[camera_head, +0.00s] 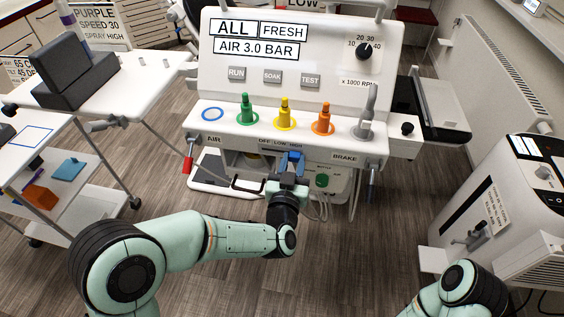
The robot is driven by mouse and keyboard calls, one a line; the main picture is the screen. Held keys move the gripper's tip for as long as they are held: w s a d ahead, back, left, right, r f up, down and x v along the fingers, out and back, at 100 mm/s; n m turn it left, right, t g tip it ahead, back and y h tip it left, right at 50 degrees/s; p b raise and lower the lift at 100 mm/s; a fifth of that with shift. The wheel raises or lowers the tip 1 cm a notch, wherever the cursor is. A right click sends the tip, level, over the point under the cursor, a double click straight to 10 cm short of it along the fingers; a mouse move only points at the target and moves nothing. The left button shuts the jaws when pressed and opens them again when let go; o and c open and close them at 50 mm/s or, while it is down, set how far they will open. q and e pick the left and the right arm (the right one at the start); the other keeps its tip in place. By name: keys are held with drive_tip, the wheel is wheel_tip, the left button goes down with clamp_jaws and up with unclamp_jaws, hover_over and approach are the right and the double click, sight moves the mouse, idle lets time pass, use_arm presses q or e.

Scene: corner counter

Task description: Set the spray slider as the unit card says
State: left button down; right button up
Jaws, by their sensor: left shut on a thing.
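The white unit (290,60) stands ahead with signs reading ALL, FRESH and AIR 3.0 BAR. The spray slider's scale (268,142), marked OFF, LOW and HIGH, is on its front edge. My left gripper (291,156), with blue fingers, is shut at the slider, just under the LOW and HIGH marks. The fingers hide the slider knob, so its exact setting cannot be told. A card (97,22) at the upper left reads PURPLE, SPEED 30, SPRAY HIGH. My right arm shows at the lower right; its gripper is not in view.
Green (246,109), yellow (285,112) and orange (323,119) handpieces stand on the unit's ledge beside an empty blue ring (212,114). A speed knob (364,51) is above. Hoses and a tray lie below the ledge. A white machine (510,200) stands at right.

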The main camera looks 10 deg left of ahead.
use_arm(q)
drive_tip(key=shift+d+r, duration=0.1)
drive_tip(key=shift+d, duration=0.05)
drive_tip(key=c, duration=0.8)
unclamp_jaws()
drive_tip(key=shift+w, duration=0.1)
drive_tip(key=s+b, duration=0.2)
drive_tip(key=s, duration=1.1)
drive_tip(key=shift+s+a, duration=0.2)
drive_tip(key=shift+s, duration=0.05)
use_arm(e)
drive_tip(key=shift+w+d+f+t, duration=0.15)
drive_tip(key=shift+w+d+f, duration=0.05)
drive_tip(key=shift+w+f, duration=0.35)
drive_tip(key=shift+w+d+f+t, duration=0.15)
drive_tip(key=shift+w+f, duration=0.25)
drive_tip(key=shift+f, duration=0.2)
